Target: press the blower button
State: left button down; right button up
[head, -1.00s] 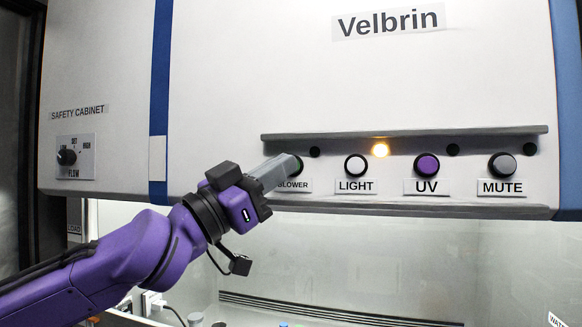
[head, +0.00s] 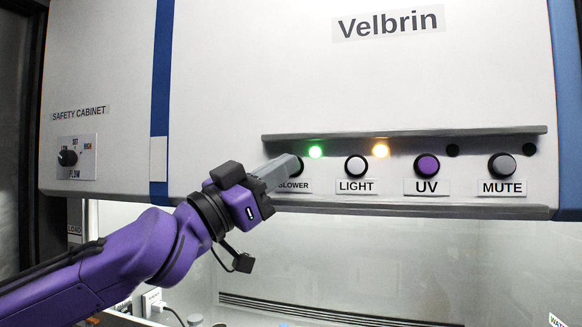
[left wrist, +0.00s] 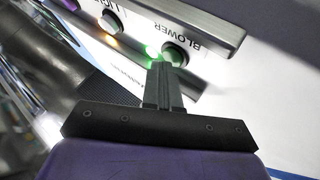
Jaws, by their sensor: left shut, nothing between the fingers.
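The green lamp (head: 315,152) beside the button is lit. My right gripper is not in view.
The LIGHT button (head: 356,167), UV button (head: 427,166) and MUTE button (head: 502,166) sit in the same row under a grey ledge (head: 410,133). An amber lamp (head: 380,150) is lit. A flow knob (head: 67,157) is at the left. Glass lies below.

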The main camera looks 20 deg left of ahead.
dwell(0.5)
pick_arm(q)
jog(key=shift+s, duration=0.8)
jog(key=shift+s, duration=0.1)
jog(key=s+p, duration=0.2)
jog(key=s, duration=0.2)
jog(key=shift+s+a, duration=0.15)
jog(key=shift+s, duration=0.25)
jog(key=shift+f, duration=0.1)
